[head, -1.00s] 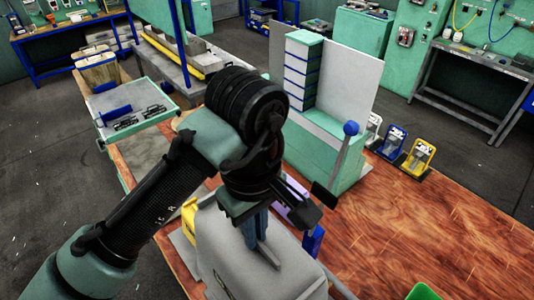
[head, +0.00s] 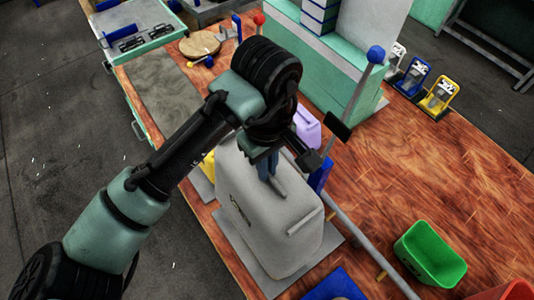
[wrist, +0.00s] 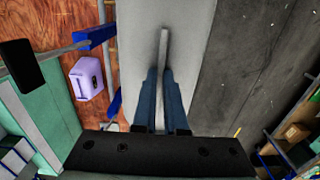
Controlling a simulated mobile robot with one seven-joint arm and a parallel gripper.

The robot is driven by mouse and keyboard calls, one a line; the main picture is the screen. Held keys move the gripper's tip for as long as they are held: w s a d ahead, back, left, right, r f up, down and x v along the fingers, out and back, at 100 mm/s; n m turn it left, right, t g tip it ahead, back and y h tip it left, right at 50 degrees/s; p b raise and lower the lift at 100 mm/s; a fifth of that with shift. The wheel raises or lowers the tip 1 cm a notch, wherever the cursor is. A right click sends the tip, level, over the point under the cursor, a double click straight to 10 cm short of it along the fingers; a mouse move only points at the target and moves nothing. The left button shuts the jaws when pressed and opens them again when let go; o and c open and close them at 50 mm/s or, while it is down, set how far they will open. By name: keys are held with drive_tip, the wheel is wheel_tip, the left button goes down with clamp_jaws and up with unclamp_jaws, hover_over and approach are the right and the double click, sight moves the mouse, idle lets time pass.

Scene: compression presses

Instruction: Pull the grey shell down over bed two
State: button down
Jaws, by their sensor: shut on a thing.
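The grey shell (head: 255,225) is a large rounded box at the front of the wooden bench, over a flat grey plate (head: 328,240). Dark lettering on its left side is too small to read. My gripper (head: 274,185) is above the shell's top, fingers pointing down. In the wrist view its blue fingers (wrist: 165,88) are shut on the shell's thin grey upright handle (wrist: 164,48). The grey shell top (wrist: 195,25) fills the middle there. Bed two cannot be made out; the shell hides whatever lies beneath it. I cannot tell whether its lower edge touches the plate.
A lilac container (head: 307,128) and a blue upright piece (head: 321,175) stand close behind the shell. A grey bar (head: 370,243) runs along its right. A green bin (head: 430,255) is at right. A blue-knobbed lever (head: 376,55) rises behind.

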sight(267, 182)
wheel_tip(267, 182, down, 16)
drive_tip(key=b, duration=1.3)
drive_tip(key=shift+r, duration=0.1)
drive_tip(key=shift+f+b, duration=0.55)
drive_tip(key=shift+f, duration=0.45)
drive_tip(key=shift+f+b, duration=0.3)
drive_tip(key=shift+f, duration=0.3)
drive_tip(key=c, duration=0.9)
unclamp_jaws()
wheel_tip(267, 182, up, 13)
drive_tip(key=shift+b, duration=0.5)
